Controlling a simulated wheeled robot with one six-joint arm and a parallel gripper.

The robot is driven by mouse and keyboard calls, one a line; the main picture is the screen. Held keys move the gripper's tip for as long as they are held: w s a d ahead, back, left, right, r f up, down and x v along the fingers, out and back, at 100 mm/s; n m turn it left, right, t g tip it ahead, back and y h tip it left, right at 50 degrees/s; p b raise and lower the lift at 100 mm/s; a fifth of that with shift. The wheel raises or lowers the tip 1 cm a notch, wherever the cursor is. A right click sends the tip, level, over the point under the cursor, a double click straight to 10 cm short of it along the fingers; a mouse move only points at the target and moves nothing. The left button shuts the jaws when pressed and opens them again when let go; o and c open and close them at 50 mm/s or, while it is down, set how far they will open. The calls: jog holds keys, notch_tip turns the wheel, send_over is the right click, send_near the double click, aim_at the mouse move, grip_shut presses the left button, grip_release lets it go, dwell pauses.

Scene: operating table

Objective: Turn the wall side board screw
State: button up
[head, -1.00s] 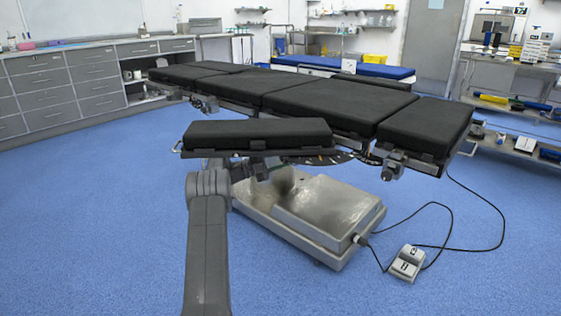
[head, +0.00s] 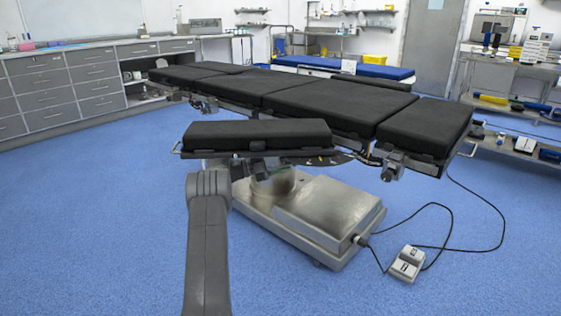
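The operating table (head: 315,98) has black pads and stands on a metal base (head: 330,210). A black padded side board (head: 257,134) sticks out on its near side. Another black pad edge (head: 372,82) shows along the far side, towards the wall, mostly hidden behind the table top. I cannot make out a screw on that far board. A knobbed clamp (head: 390,167) sits under the table's near right corner. My grey arm rises at lower centre-left, close to the near side board. I cannot make out my gripper.
A foot pedal (head: 406,263) lies on the blue floor at right, with black cables running to the base. Grey drawer cabinets (head: 65,85) line the left wall. A shelf unit (head: 515,90) stands at right. Floor is free left and front of the table.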

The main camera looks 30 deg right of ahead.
jog(key=p+v, duration=0.3)
jog(key=v, duration=1)
jog(key=shift+a+f+p, duration=0.15)
jog(key=shift+a+p, duration=0.2)
jog(key=shift+p, duration=0.05)
jog(key=shift+w, duration=0.2)
